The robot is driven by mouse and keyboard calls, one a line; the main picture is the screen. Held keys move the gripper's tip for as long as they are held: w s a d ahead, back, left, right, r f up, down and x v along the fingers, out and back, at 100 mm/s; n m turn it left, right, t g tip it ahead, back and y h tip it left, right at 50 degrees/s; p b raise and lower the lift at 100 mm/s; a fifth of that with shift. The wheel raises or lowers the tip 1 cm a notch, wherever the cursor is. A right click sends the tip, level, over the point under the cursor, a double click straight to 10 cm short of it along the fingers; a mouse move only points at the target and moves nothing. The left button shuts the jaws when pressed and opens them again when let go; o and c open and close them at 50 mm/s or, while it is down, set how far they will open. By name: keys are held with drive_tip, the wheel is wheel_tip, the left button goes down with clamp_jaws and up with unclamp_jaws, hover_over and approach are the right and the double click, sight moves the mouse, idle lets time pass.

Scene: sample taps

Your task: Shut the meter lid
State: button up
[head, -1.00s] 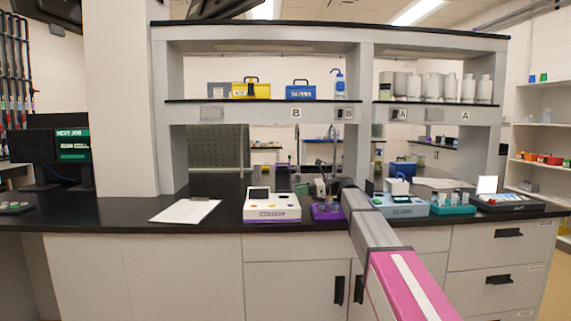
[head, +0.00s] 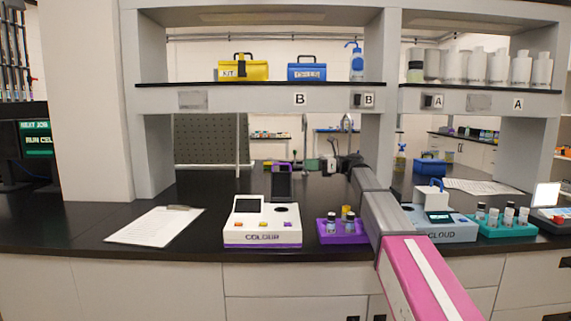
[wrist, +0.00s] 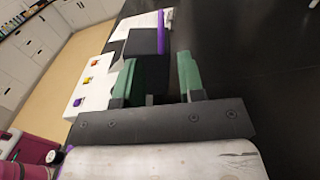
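The white COLOUR meter (head: 262,228) with a purple base stands on the black bench. Its dark lid (head: 282,184) stands raised at the back right of its top, with a purple edge behind. In the wrist view the lid (wrist: 146,43) is just beyond the fingertips, and the meter body (wrist: 88,88) with its coloured buttons is to the left. My gripper (wrist: 157,62) has two green fingers spread apart, with nothing seen held between them. In the head view my gripper (head: 328,166) is behind and right of the lid, small and partly hidden by my wrist.
A purple vial rack (head: 343,231) stands right of the meter. The CLOUD meter (head: 445,226) and a teal rack (head: 508,228) stand farther right, past my arm. A clipboard (head: 155,226) lies at left. A shelf (head: 262,97) spans above the bench.

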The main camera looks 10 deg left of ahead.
drive_tip(key=a, duration=0.1)
hover_over(282, 180)
drive_tip(key=shift+w, duration=0.35)
clamp_jaws()
